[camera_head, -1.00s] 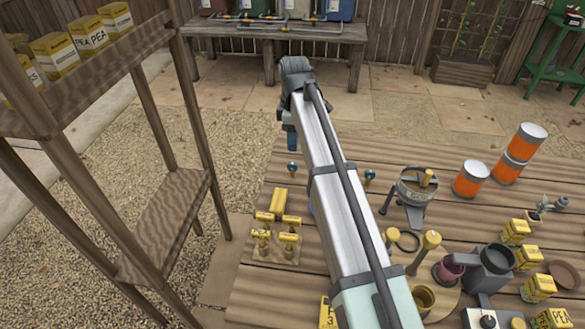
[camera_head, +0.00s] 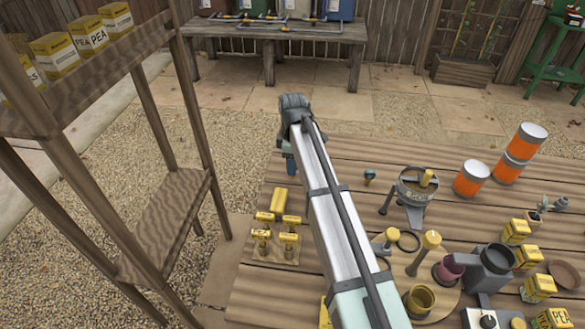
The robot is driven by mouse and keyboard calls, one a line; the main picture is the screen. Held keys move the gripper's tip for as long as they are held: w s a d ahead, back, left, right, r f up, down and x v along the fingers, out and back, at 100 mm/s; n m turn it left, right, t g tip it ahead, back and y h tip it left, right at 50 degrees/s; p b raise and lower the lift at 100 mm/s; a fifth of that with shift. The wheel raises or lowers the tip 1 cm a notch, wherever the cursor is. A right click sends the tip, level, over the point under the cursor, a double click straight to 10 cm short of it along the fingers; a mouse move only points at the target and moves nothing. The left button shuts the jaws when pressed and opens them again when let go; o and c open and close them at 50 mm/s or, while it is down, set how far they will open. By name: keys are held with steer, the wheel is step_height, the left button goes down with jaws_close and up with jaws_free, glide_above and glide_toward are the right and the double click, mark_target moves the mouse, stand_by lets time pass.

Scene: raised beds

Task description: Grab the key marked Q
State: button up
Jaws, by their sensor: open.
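Several yellow T-shaped pieces stand in a small wooden holder (camera_head: 284,252) on the left part of the table; they look like the keys. They are a back left one (camera_head: 264,217), a back right one (camera_head: 291,221), a front left one (camera_head: 261,236) and a front right one (camera_head: 288,239). Any letters on them are too small to read, so I cannot tell which is marked Q. My arm passes just right of them and bends at its far end. My gripper is not visible; the arm seems to hide it.
A yellow block (camera_head: 279,199) lies behind the holder. Right of my arm are a grey tripod stand (camera_head: 415,190), orange cylinders (camera_head: 470,179), a dark pot-like device (camera_head: 492,262) and several yellow boxes (camera_head: 515,231). A wooden shelf (camera_head: 160,235) stands left of the table.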

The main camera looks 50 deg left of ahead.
step_height(320, 180, down, 4)
steer(key=shift+a+r, duration=0.1)
jaws_close()
stand_by(0.5)
